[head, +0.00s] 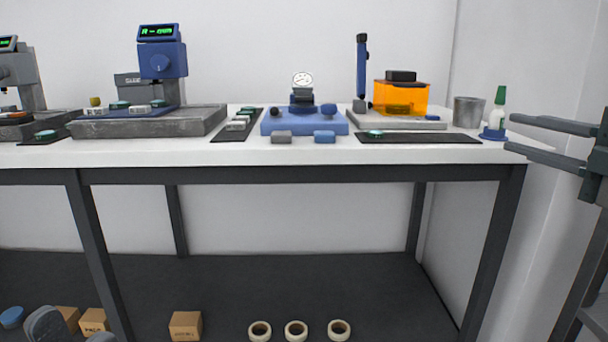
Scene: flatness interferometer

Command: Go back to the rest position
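My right gripper (510,134) comes in from the right edge. Its two long grey fingers are spread apart with nothing between them. Its fingertips show in front of the wall by the bench's right end, close in the picture to a small bottle with a green cap (499,105) in a blue base. My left gripper is not in view. The flatness interferometer, with an orange housing (388,95) and a dark blue column, stands on a pale base (430,120) at the right of the white bench (330,155).
A black mat (440,138) lies before the interferometer; a grey cup (468,112) stands beside it. A blue dial-gauge stand (330,124) is mid-bench. A blue-headed gauge (162,60) and granite plate (200,122) stand left. Tape rolls (297,324) and boxes (185,319) lie below.

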